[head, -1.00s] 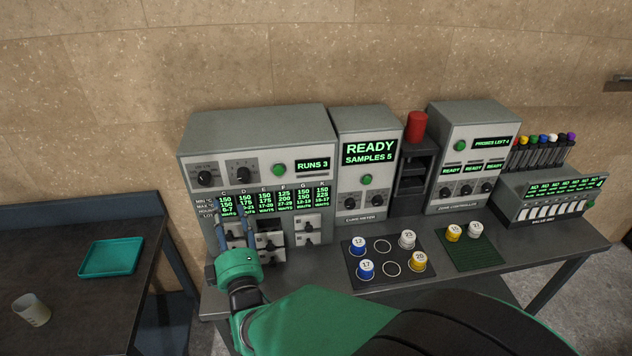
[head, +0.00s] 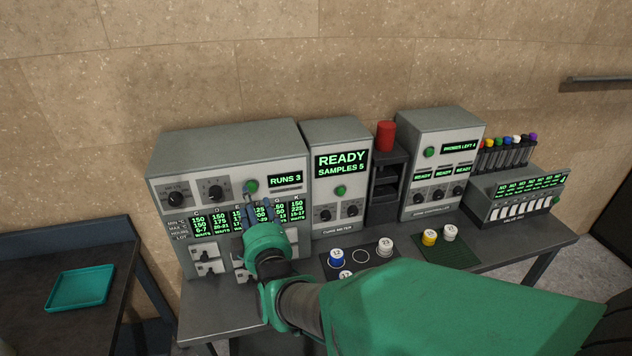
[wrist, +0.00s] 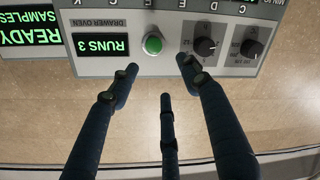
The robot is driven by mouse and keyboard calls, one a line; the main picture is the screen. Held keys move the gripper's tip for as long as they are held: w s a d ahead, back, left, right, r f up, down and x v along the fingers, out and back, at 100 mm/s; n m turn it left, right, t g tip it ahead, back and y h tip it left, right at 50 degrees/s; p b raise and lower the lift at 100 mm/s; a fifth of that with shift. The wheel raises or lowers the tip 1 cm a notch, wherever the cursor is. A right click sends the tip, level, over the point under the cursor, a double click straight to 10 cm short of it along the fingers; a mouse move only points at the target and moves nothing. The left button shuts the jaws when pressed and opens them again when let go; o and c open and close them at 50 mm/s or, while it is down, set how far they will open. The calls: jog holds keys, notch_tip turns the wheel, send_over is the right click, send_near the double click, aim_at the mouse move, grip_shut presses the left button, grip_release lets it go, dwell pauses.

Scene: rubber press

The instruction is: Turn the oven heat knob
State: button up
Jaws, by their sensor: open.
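The drawer oven (head: 230,150) is the grey box at the left of the bench. Two black knobs sit on its upper panel: an outer left knob (head: 175,199) and an inner knob (head: 214,192). In the upside-down wrist view the outer knob (wrist: 252,48) is at right and the inner knob (wrist: 206,47) is nearer my fingers. My gripper (head: 257,195) is open and empty, in front of the panel to the right of both knobs, near the green button (wrist: 153,44).
The oven display (head: 285,180) reads RUNS 3. Drawers with handles (head: 207,254) lie below the knobs. The cure meter (head: 340,165) stands close to the right. Capped cups (head: 336,257) stand on the bench, partly behind my arm. Air left of the oven is clear.

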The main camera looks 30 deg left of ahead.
jog(key=w+d+r+m+h, duration=0.2)
jog(key=w+d, duration=0.3)
jog(key=d, duration=0.2)
jog(key=shift+w+r, duration=0.15)
jog(key=shift+w, duration=0.2)
jog(key=shift+d, duration=0.1)
jog(key=w+d+r+m+h, duration=0.1)
jog(key=d+m+h, duration=0.15)
jog(key=d, duration=0.85)
jog(key=w+d+r+m+g+h+b, duration=0.1)
jog(key=d+r+m+h, duration=0.15)
jog(key=d, duration=0.85)
jog(key=w+d+r+m+h, duration=0.1)
jog(key=w+d+m, duration=0.15)
jog(key=d, duration=0.85)
jog(key=s+d+f+m+g+h, duration=0.1)
jog(key=s+d+m+h, duration=0.1)
jog(key=s+d, duration=0.5)
jog(key=s+d+f+m+g+h+b, duration=0.1)
jog(key=s+d+m, duration=0.3)
jog(key=s+d, duration=0.4)
jog(key=s+d+f+m+g+h, duration=0.1)
jog(key=s+d+m+g+h, duration=0.1)
jog(key=s+d, duration=0.5)
jog(key=d+m, duration=0.1)
jog(key=d, duration=0.4)
jog(key=shift+s+f+h, duration=0.3)
jog(key=shift+s+f, duration=0.05)
jog(key=shift+d+m, duration=0.1)
jog(key=shift+m, duration=0.15)
